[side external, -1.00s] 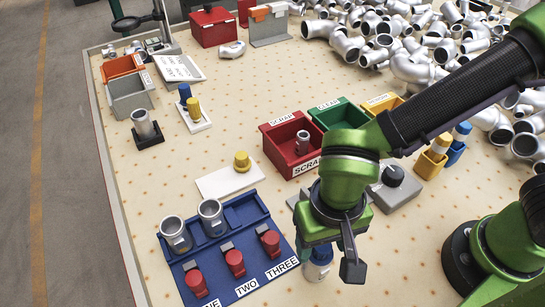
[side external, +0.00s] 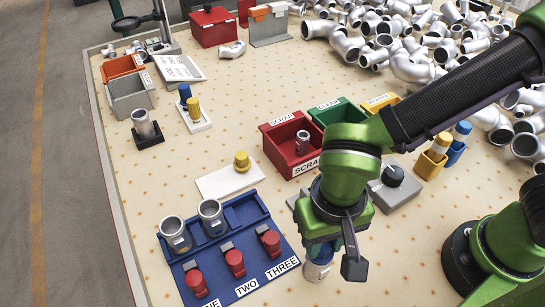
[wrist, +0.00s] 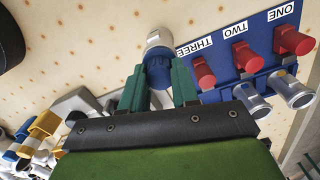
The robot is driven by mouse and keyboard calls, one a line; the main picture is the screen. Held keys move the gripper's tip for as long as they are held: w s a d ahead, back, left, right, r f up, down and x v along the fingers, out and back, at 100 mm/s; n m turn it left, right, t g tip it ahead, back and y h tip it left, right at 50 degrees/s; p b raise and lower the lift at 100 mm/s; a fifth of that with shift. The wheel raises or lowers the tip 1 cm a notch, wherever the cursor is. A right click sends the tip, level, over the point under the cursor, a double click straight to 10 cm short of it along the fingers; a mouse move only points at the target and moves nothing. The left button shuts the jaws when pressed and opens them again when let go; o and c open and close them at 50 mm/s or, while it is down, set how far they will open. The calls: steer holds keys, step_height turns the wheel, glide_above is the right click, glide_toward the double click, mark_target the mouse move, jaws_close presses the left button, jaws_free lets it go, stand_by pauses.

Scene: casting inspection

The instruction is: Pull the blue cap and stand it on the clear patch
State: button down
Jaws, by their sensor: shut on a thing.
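My gripper (wrist: 158,80) is shut on the blue cap (wrist: 158,66), with one green finger on each side of it. The cap is at the end of a silver pipe piece (wrist: 157,38); I cannot tell whether it is still seated. In the side view my gripper (side external: 321,250) points down over this pipe piece (side external: 317,271), right of the blue fixture, and mostly hides the cap. A white rectangular patch (side external: 213,187) lies behind the fixture, with a yellow cap (side external: 242,161) standing near its far right edge. The rest of the patch is bare.
The blue fixture (side external: 237,214) holds red clamps and two silver pipes beside my gripper. A red scrap bin (side external: 273,152), a green bin (side external: 340,112) and a grey box with a dark knob (side external: 397,195) stand behind. A small white tray (side external: 199,127) holds blue and yellow caps.

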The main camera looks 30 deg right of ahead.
steer(key=shift+r, duration=1.6)
steer(key=shift+r, duration=2)
